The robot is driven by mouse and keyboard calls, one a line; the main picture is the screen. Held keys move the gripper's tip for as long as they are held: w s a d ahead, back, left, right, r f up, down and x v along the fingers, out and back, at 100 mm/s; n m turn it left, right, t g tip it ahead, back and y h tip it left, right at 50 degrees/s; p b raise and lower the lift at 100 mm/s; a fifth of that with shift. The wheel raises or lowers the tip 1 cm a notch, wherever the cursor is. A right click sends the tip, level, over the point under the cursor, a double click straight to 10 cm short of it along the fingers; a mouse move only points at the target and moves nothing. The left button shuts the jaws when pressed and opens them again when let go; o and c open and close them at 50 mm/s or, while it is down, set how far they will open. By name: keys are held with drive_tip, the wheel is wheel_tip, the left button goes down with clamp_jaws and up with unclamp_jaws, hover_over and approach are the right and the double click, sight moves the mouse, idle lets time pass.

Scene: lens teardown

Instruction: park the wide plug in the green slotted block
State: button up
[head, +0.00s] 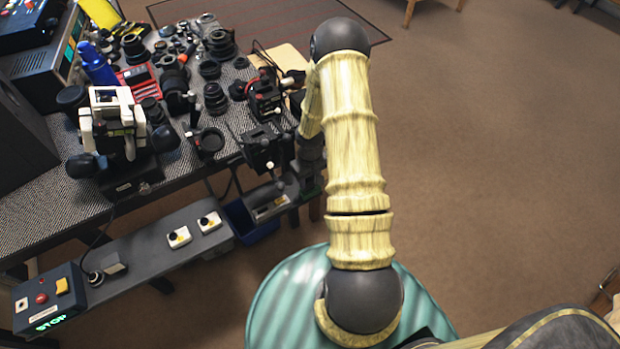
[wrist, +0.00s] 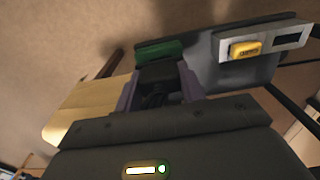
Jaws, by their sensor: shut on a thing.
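In the wrist view my gripper (wrist: 158,80) has its two purple-grey fingers closed around a dark piece (wrist: 156,92), which I take to be the wide plug. Its outline is shadowed and partly hidden by the fingers. A green block (wrist: 160,50) lies just beyond the fingertips, at the near end of a grey shelf. Its slots are not visible, and I cannot tell whether the plug touches it. My arm hides most of the gripper there.
The grey shelf (head: 150,250) carries white switch plates (head: 179,237) and a stop box (head: 46,300). A yellow button (wrist: 245,50) sits beside the block. The bench above is crowded with lenses (head: 215,97).

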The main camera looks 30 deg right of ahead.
drive_tip(key=shift+f+b, duration=0.4)
drive_tip(key=shift+f, duration=0.45)
idle(1.6)
drive_tip(key=o, duration=1.2)
wheel_tip(320, 180, up, 17)
drive_tip(key=shift+r+p, duration=0.2)
drive_tip(key=shift+p, duration=1.05)
drive_tip(key=shift+a, duration=0.1)
